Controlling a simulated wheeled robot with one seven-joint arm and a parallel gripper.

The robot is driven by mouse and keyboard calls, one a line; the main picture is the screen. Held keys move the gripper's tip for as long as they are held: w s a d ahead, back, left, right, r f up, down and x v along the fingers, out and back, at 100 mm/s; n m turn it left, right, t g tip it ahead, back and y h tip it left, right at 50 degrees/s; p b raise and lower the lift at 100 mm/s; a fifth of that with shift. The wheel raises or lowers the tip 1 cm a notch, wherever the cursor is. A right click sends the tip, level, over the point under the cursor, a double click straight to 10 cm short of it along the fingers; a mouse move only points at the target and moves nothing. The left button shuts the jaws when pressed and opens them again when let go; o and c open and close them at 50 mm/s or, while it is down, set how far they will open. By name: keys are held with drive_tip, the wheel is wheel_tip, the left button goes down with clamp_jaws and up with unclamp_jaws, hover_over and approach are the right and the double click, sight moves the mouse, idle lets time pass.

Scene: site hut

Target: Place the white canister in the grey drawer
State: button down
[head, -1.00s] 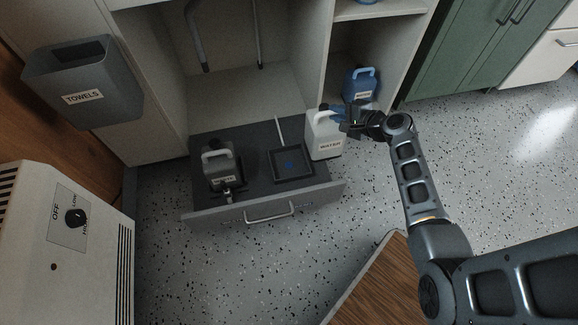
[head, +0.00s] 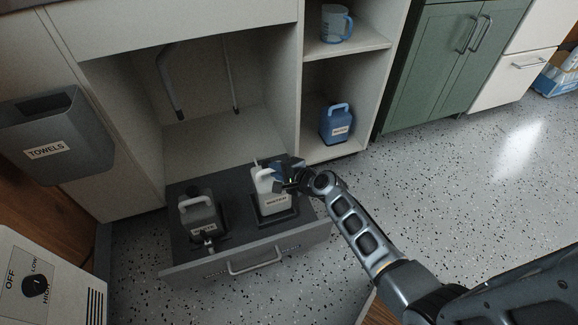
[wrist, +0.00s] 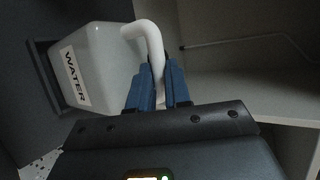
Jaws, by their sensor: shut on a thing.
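The white canister (head: 268,204), labelled WATER, is upright over the black square holder (head: 291,216) on the right side of the open grey drawer (head: 205,266). My gripper (head: 284,174) is shut on the canister's handle. In the wrist view, the blue fingers of my gripper (wrist: 158,88) close on the white handle (wrist: 151,43), and the canister's body (wrist: 105,65) lies left of them, with the holder's dark rim (wrist: 43,80) beside it. I cannot tell whether its base touches the holder's floor.
A blue canister (head: 337,124) stands in the cubby on the right, with a mug (head: 336,24) on the shelf above. A towel bin (head: 45,130) hangs at left. The floor at right is clear.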

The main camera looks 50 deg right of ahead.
sight(271, 186)
drive_tip(key=shift+w, duration=0.3)
wheel_tip(271, 186, down, 4)
drive_tip(key=b, duration=0.2)
drive_tip(key=shift+r+b, duration=0.1)
drive_tip(key=shift+b, duration=0.3)
drive_tip(key=c, duration=1.5)
unclamp_jaws()
drive_tip(key=shift+s+a+f, duration=0.1)
drive_tip(key=shift+a+f, duration=0.05)
drive_tip(key=shift+f, duration=0.1)
drive_tip(key=o, duration=0.4)
drive_tip(key=shift+r, duration=0.15)
